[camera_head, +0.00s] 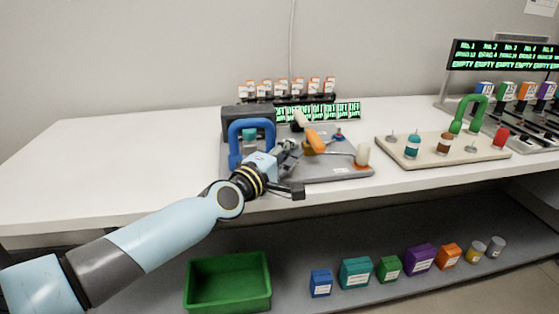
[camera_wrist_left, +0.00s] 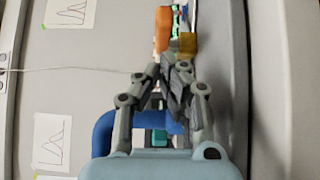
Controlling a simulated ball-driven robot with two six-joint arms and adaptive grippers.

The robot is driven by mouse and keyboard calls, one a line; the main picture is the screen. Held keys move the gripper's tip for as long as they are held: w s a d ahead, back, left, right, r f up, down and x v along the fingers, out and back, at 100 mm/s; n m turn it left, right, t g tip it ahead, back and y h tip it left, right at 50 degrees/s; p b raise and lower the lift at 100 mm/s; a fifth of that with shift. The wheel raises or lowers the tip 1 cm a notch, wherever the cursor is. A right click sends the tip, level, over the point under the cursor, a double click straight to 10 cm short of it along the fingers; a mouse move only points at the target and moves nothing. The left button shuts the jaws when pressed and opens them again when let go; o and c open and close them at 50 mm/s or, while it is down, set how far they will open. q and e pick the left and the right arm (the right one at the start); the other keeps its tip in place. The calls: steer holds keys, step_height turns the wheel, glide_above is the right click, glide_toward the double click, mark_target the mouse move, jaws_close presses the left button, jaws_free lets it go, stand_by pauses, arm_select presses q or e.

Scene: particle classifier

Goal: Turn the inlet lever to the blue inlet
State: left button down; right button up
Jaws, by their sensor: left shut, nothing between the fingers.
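A grey machine base (camera_head: 330,172) stands on the white table. A blue arched part (camera_head: 250,126) rises at its left; it also shows in the left wrist view (camera_wrist_left: 104,132). An orange bar (camera_head: 316,141) with a pale end tilts over the base; I cannot tell if it is the inlet lever. In the left wrist view an orange piece (camera_wrist_left: 164,28) lies beyond the fingertips. My left gripper (camera_head: 291,147) is shut and empty, between the blue arch and the orange bar; its fingertips meet in the left wrist view (camera_wrist_left: 174,72). I cannot tell whether it touches the bar.
A pale cylinder (camera_head: 362,155) stands at the base's right edge. A beige board (camera_head: 440,160) with a green arch and small jars stands to the right. Lit displays (camera_head: 340,111) are behind. A green bin (camera_head: 228,257) and several boxes are on the lower shelf. The table's left is clear.

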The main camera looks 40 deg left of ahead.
mark_target(308, 137)
arm_select(q)
steer(key=shift+w+a, duration=0.1)
steer(key=shift+w, duration=1.5)
